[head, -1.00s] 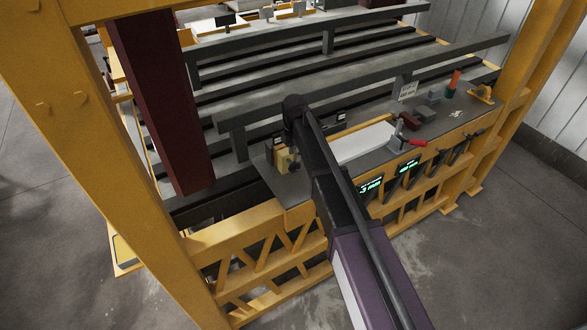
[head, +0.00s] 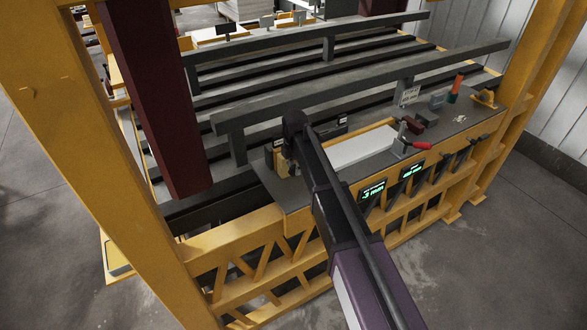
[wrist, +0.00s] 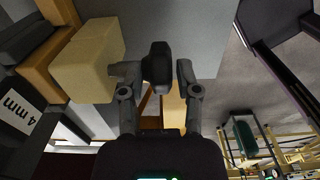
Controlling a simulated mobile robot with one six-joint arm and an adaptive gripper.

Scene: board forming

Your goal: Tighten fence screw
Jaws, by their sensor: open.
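My gripper (wrist: 157,72) shows in the wrist view with its two fingers apart. A dark knob (wrist: 158,62), which looks like the fence screw's head, sits between the fingertips, nearer the left finger. I cannot tell whether that finger touches it. A pale yellow block (wrist: 88,62) is just left of the fingers, beside a wooden piece (wrist: 60,14). In the head view my arm reaches over the left end of the grey bench (head: 268,182), and the fingers and knob are hidden behind my wrist.
A "4 mm" label (wrist: 17,112) is at the left of the wrist view. Grey rails (head: 350,82) lie behind. A dark red column (head: 155,100) stands at left.

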